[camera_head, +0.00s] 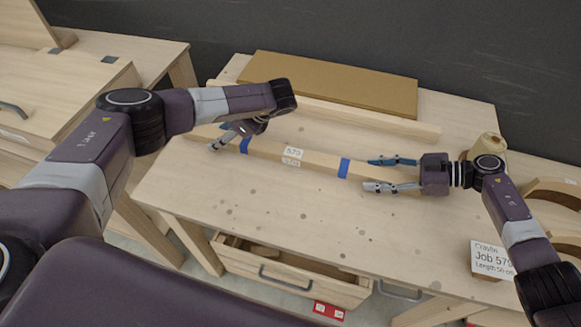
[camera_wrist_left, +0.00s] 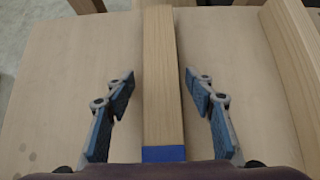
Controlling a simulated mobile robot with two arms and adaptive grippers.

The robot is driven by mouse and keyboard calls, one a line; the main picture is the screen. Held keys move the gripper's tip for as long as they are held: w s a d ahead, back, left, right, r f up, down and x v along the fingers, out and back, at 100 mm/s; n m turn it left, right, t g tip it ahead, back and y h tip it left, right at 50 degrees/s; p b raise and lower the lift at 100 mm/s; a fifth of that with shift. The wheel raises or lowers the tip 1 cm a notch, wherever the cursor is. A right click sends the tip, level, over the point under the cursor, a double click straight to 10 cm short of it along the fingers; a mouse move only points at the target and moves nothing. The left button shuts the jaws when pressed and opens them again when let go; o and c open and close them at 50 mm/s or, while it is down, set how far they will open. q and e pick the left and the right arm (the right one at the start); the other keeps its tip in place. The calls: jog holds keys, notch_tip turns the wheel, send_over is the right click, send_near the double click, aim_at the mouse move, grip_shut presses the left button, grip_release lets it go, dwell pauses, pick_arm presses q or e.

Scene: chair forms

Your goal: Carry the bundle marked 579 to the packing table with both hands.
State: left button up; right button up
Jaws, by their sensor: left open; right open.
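The bundle marked 579 (camera_head: 315,160) is a long pale wooden bar with two blue bands and white labels, lying flat on the wooden table. In the left wrist view the bar (camera_wrist_left: 163,75) runs between the open fingers of my left gripper (camera_wrist_left: 163,108), with a gap on each side. In the head view my left gripper (camera_head: 230,137) is at the bar's left part, near the left blue band, partly hidden by my arm. My right gripper (camera_head: 392,174) is open at the bar's right part, with one finger on each side of it; contact cannot be told.
A brown board (camera_head: 330,84) and a long wooden strip (camera_head: 360,121) lie behind the bar. A card reading "Job 579" (camera_head: 491,260) stands at the table's right front. Curved wooden pieces (camera_head: 550,190) are at the far right. The table's front middle (camera_head: 270,215) is clear. A drawer (camera_head: 290,272) below is partly open.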

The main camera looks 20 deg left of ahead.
pick_arm(q)
jog(key=v, duration=1.1)
jog(key=shift+d+r, duration=0.35)
pick_arm(e)
jog(key=shift+d, duration=0.2)
jog(key=v, duration=1.1)
jog(key=shift+d+r, duration=0.15)
jog(key=shift+d, duration=0.25)
